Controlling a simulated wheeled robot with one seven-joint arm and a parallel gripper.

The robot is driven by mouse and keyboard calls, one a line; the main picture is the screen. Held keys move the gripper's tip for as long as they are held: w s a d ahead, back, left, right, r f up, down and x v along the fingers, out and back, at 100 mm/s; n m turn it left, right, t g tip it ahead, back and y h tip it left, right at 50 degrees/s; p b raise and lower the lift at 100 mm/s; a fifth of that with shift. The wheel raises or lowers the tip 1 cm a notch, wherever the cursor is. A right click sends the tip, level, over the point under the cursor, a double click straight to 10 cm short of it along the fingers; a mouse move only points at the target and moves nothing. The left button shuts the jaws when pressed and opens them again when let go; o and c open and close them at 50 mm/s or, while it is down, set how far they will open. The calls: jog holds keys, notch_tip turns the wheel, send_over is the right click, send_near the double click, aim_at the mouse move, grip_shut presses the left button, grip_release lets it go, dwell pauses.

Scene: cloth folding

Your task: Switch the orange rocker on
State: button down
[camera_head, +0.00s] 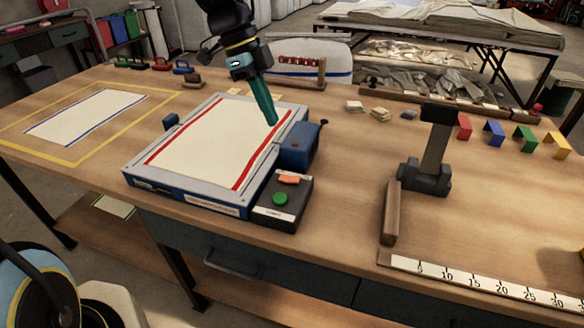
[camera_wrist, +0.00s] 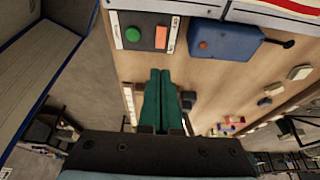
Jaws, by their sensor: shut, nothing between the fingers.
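The orange rocker (camera_head: 289,180) sits on a dark control box (camera_head: 297,207) at the front right corner of the flat press. A round green button (camera_head: 280,199) is on the same box, nearer the table's front edge. The wrist view also shows the rocker (camera_wrist: 161,37) and the green button (camera_wrist: 132,34). My gripper (camera_head: 271,122) has teal fingers that are shut and empty, pointing down. In the head view they appear over the right side of the press; in the wrist view their tips (camera_wrist: 160,72) lie just below the rocker, apart from it. I cannot tell the rocker's state.
The press (camera_head: 133,177) bears a white cloth (camera_head: 205,140) with red stripes. A blue block (camera_head: 300,150) with a dark knob is behind the control box. A dark upright stand (camera_head: 430,165) is to the right. Bare tabletop (camera_head: 345,175) lies between box and stand.

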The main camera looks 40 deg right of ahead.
aim_at(296, 179)
jog(key=shift+f, duration=0.1)
jog(key=p+x, duration=0.3)
jog(key=x, duration=1)
jog(key=shift+s+f, duration=0.1)
jog(key=shift+f, duration=0.3)
jog(key=shift+s+d+f+t+b, duration=0.15)
jog(key=shift+s+f+t+b, duration=0.05)
jog(key=shift+f+t+b, duration=0.15)
jog(key=shift+w+r, duration=0.1)
jog(key=shift+w+a+r+p, duration=0.15)
jog(key=shift+w+a+p, duration=0.2)
jog(key=shift+w+a, duration=0.25)
jog(key=shift+d, duration=0.1)
